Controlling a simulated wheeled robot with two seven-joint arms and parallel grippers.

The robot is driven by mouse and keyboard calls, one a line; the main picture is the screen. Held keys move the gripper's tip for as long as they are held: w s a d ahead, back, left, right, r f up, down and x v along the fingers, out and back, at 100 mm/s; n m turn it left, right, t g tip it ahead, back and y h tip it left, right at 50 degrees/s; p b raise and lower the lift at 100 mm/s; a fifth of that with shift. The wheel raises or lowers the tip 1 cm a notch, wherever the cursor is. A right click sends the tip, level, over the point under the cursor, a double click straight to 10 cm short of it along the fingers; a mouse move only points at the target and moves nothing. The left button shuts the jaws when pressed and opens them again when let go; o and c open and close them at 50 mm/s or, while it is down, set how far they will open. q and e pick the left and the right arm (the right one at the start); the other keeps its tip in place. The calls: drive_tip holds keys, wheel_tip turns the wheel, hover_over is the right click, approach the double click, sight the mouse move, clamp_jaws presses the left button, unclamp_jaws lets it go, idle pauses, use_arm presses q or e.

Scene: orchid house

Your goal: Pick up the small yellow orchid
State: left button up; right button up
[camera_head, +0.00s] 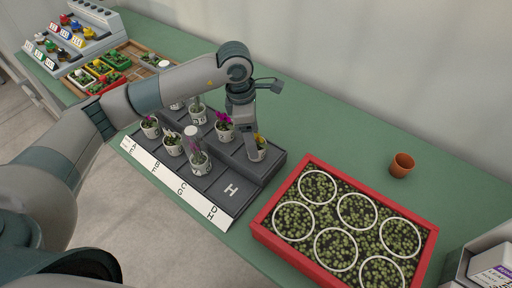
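My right gripper is not in view.
A magenta orchid (224,121) stands close left of my gripper, with several other potted plants on the rack. A clear-covered plant (196,160) stands in front. A red seedling tray (342,222) and an empty terracotta pot (401,165) are to the right on the green bench (345,128).

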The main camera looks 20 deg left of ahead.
use_arm(q)
drive_tip(key=shift+w+d+f+p, duration=0.1)
drive_tip(key=shift+f+p, duration=0.45)
drive_tip(key=f, duration=0.1)
drive_tip(key=f+p, duration=0.1)
drive_tip(key=f, duration=0.1)
drive_tip(key=shift+w+d, duration=0.2)
drive_tip(key=shift+w, duration=0.05)
drive_tip(key=shift+f, duration=0.4)
drive_tip(key=shift+c, duration=0.4)
drive_tip(key=c, duration=1.1)
drive_tip(key=shift+r, duration=0.15)
